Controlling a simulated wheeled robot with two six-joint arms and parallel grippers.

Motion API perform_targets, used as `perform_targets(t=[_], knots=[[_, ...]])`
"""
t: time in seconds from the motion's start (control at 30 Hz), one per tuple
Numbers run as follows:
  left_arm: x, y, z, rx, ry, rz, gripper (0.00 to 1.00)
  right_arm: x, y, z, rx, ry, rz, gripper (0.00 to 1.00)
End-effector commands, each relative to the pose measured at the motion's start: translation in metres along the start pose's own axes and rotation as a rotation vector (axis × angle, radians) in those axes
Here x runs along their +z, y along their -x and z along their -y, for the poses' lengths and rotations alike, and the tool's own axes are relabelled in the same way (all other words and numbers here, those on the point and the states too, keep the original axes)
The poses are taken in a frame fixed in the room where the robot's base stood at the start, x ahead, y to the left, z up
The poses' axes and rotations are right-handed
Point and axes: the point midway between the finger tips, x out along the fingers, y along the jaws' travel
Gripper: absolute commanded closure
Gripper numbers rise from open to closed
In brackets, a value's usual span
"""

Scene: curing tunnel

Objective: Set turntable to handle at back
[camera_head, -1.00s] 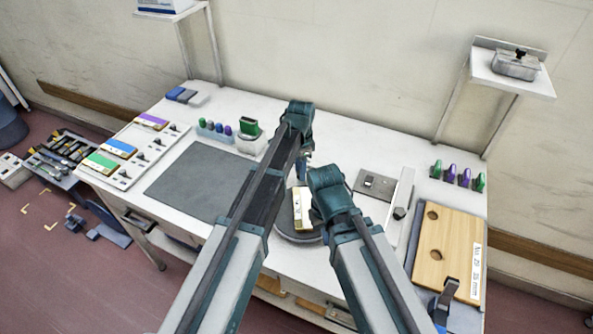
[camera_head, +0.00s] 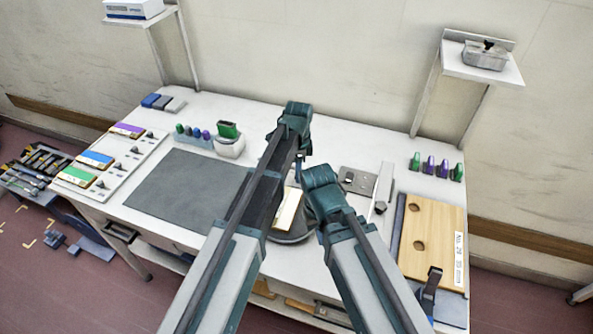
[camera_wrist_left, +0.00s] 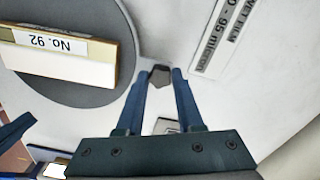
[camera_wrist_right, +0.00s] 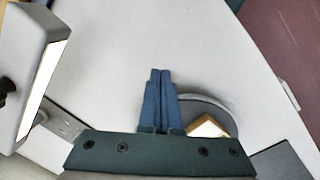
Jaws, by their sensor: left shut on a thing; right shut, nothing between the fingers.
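The turntable (camera_head: 293,238) is a dark grey disc on the bench, partly hidden by my arms. A pale block (camera_head: 287,210) sits on it; the left wrist view shows its label, "No. 92" (camera_wrist_left: 45,40). My left gripper (camera_wrist_left: 160,80) is shut on a small dark knob (camera_wrist_left: 160,72) beside the disc's rim, seemingly the turntable's handle; the join is not clear. In the head view its fingers (camera_head: 301,172) point down behind the disc. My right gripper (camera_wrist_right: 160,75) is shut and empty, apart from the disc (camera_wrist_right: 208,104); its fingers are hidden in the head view.
A dark mat (camera_head: 185,190) lies left of the turntable. A grey plate (camera_head: 357,180) and a pale bar (camera_head: 384,185) lie to the right, with a wooden board (camera_head: 435,235) beyond. A raised shelf (camera_head: 480,62) stands back right. The rear bench strip is mostly clear.

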Motion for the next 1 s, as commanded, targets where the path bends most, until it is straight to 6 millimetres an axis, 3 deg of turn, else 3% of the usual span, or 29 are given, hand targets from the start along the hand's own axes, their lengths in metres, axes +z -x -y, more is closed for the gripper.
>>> perform_targets(t=[0.8,0.83,0.97,1.0], knots=[[-0.0043,-0.0001,-0.0022,0.000,-0.049,-0.001,1.00,0.0000,-0.0001,0.0000,0.000,0.000,0.000,1.00],[-0.0043,-0.0001,-0.0022,0.000,-0.049,-0.001,0.59,0.0000,-0.0001,0.0000,0.000,0.000,0.000,1.00],[-0.0043,0.0000,-0.0022,0.000,-0.049,0.000,0.35,0.0000,0.0000,0.0000,0.000,0.000,0.000,1.00],[-0.0043,0.0000,-0.0022,0.000,-0.049,0.000,0.34,0.0000,0.0000,0.0000,0.000,0.000,0.000,1.00]])
